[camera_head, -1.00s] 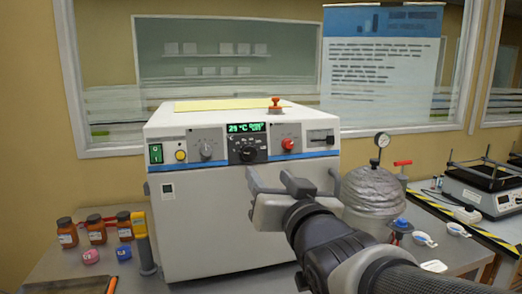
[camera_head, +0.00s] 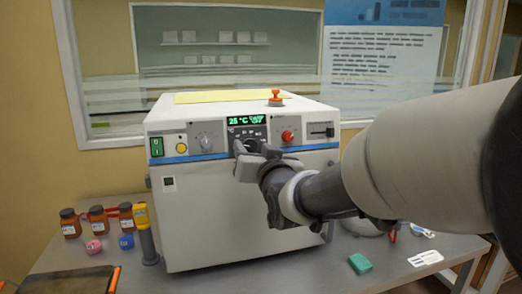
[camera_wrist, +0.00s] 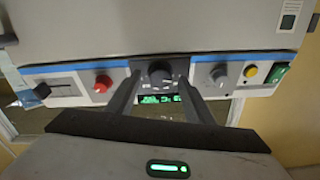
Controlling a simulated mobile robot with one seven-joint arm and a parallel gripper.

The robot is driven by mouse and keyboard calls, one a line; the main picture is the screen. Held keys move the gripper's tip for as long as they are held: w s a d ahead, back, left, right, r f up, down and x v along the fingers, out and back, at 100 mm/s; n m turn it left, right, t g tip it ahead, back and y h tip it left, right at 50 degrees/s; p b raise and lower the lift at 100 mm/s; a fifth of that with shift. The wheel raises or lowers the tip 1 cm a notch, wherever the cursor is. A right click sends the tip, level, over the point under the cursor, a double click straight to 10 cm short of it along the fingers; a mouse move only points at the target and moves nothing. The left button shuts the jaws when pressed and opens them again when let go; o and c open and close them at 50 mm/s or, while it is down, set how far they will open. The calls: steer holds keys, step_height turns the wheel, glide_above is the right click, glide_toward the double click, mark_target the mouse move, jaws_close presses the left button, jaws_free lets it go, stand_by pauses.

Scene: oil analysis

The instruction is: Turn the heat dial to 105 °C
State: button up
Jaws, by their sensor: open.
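The heat dial is a round black knob on the front panel of the white oven-like unit (camera_head: 240,225). In the wrist view, which shows the panel upside down, the heat dial (camera_wrist: 160,73) sits between my two fingers. My gripper (camera_wrist: 160,80) is open, with one finger on each side of the dial; I cannot tell whether they touch it. In the head view my gripper (camera_head: 254,153) is at the panel and hides part of the dial. The green display (camera_head: 243,121) just above the dial appears to read 25 °C; its smaller text is unclear.
A grey dial (camera_head: 206,143), yellow button (camera_head: 181,148) and green switch (camera_head: 156,147) are left of the display. A red knob (camera_head: 288,136) and a slider (camera_head: 321,130) are right. Brown bottles (camera_head: 97,218) stand at left. My arm blocks much of the right side.

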steer(key=c, duration=1.1)
steer(key=shift+o, duration=0.2)
